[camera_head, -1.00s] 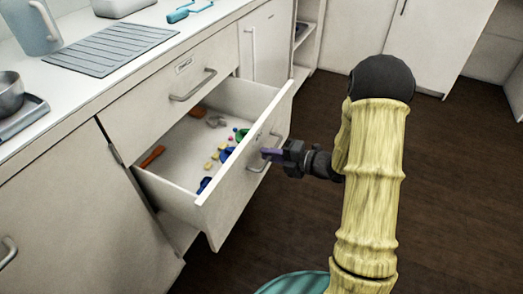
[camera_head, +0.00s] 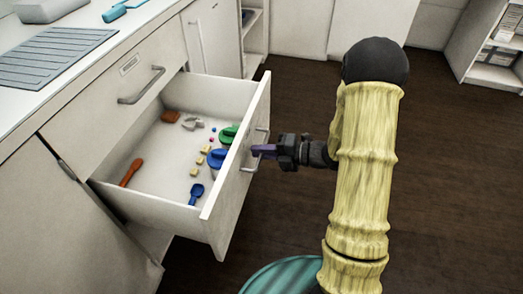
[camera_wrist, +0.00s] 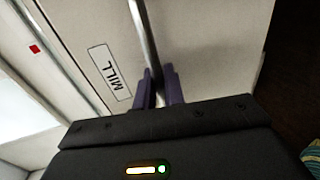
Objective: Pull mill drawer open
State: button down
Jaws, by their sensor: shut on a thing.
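The mill drawer (camera_head: 235,178) is the lower drawer and stands well out from the cabinet, with its inside in view. Its front carries a label reading MILL (camera_wrist: 110,73) in the wrist view. My gripper (camera_head: 262,151) is at the front of this drawer, its purple fingers shut on the metal bar handle (camera_head: 251,166). In the wrist view the handle (camera_wrist: 143,35) runs down between the two fingers (camera_wrist: 160,88). The fingers hide the part of the handle that they grip.
Inside the drawer lie a blue scoop (camera_head: 196,194), an orange-brown tool (camera_head: 131,172), a green-lidded item (camera_head: 229,134) and several small pieces. A shut upper drawer (camera_head: 120,90) is above, under the counter (camera_head: 30,115). Dark floor (camera_head: 290,210) is clear in front of the drawer.

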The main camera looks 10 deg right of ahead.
jog(key=c, duration=1.6)
grip_release()
jog(key=shift+o, duration=0.2)
jog(key=p+v, duration=0.4)
jog(key=v, duration=1.3)
jog(key=shift+d, duration=0.15)
jog(key=shift+f, duration=0.1)
